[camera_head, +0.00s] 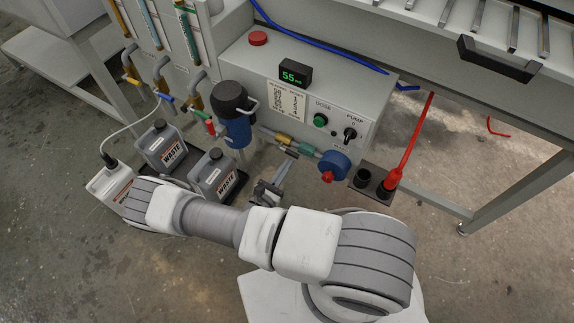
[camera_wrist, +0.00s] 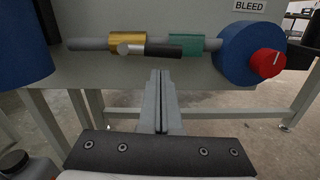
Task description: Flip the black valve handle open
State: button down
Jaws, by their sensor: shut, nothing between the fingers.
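The black valve handle (camera_wrist: 162,51) lies level along the pipe in the wrist view, pointing right from a light metal pivot in front of a brass valve body (camera_wrist: 127,38). A green fitting (camera_wrist: 181,44) is behind its right end. In the head view the brass valve (camera_head: 283,138) is on the pipe below the control box, and its handle is too small to make out clearly. My gripper (camera_wrist: 161,73) is shut and empty. Its fingertips appear just below the handle in the wrist view; I cannot tell whether they touch it. In the head view my gripper (camera_head: 284,162) is under the pipe.
A blue round housing with a red knob (camera_wrist: 268,63) sits right of the valve, under a BLEED label. A blue filter with a black top (camera_head: 236,112) is on the left. Waste canisters (camera_head: 213,174) stand lower left.

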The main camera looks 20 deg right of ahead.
jog(key=f+v, duration=0.2)
jog(key=v, duration=0.8)
jog(key=shift+a+f, duration=0.25)
jog(key=shift+f, duration=0.1)
jog(key=shift+s, duration=0.15)
